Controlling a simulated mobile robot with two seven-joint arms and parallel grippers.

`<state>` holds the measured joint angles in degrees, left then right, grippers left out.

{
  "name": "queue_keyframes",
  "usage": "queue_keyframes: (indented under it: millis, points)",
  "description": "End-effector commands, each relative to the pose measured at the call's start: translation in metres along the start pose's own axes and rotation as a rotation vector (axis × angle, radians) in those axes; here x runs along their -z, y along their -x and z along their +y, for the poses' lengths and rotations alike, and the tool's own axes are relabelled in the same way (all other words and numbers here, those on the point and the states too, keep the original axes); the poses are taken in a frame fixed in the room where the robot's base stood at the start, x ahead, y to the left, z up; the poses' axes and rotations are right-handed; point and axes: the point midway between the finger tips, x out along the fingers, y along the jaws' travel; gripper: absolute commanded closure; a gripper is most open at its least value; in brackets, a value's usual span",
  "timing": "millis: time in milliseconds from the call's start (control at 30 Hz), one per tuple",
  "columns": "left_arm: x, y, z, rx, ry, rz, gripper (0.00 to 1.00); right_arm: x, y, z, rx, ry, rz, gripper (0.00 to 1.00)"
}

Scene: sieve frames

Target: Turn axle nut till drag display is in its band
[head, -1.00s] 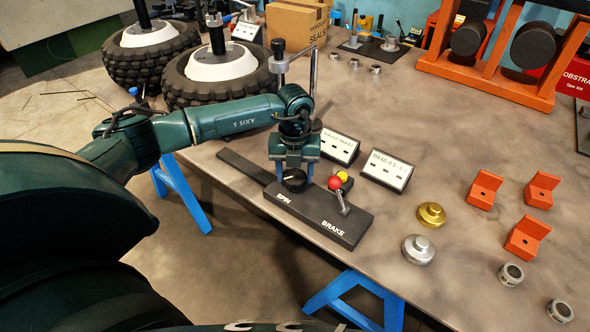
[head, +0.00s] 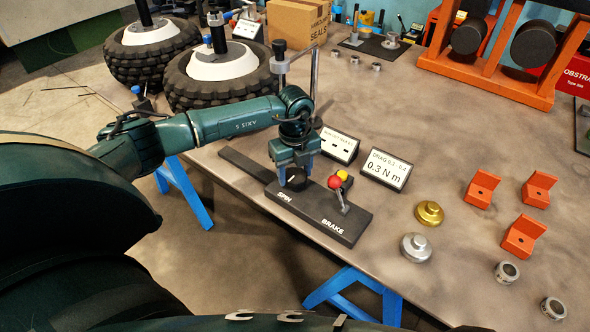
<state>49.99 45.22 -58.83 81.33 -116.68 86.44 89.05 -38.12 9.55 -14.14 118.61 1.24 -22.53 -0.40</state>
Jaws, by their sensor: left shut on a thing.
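My left gripper (head: 295,176) points down over the black panel (head: 328,222) and is shut on the dark knob (head: 295,184) beside the word SPIN. The drag display (head: 385,169) stands behind the panel; its header reads DRAG with a range starting at 0.3, the upper figure too small to read surely, and below it 0.3 N m. The nearer tyred wheel (head: 222,66) stands at the back left with a dark shaft upright through its white hub. I cannot make out the axle nut itself. My right gripper is not in view.
A red-knobbed lever (head: 339,188) rises by the word BRAKE. A second display (head: 339,145) shows dashes. A gold cap (head: 429,213), a silver cap (head: 415,247) and orange brackets (head: 482,188) lie to the right. The middle of the table is clear.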

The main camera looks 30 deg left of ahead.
Motion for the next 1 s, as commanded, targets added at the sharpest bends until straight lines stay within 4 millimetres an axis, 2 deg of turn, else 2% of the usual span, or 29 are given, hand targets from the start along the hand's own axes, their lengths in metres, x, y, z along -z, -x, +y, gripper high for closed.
queue_keyframes:
  millis: [333, 367, 600, 867, 1000]
  points:
    - [-0.001, 0.001, 0.000, 0.001, 0.004, -0.003, 0.70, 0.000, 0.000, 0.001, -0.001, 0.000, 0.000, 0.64]
    - [-0.001, 0.001, 0.000, 0.001, 0.004, -0.003, 0.44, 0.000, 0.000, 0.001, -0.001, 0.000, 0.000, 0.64]
    - [-0.001, 0.001, 0.000, 0.001, 0.002, -0.002, 0.25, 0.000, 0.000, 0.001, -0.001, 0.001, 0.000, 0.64]
    - [0.000, 0.002, 0.000, 0.001, 0.001, -0.001, 0.25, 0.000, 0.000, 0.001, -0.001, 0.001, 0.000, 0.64]
    - [-0.001, 0.015, -0.001, 0.004, -0.001, -0.001, 0.25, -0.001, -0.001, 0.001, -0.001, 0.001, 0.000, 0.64]
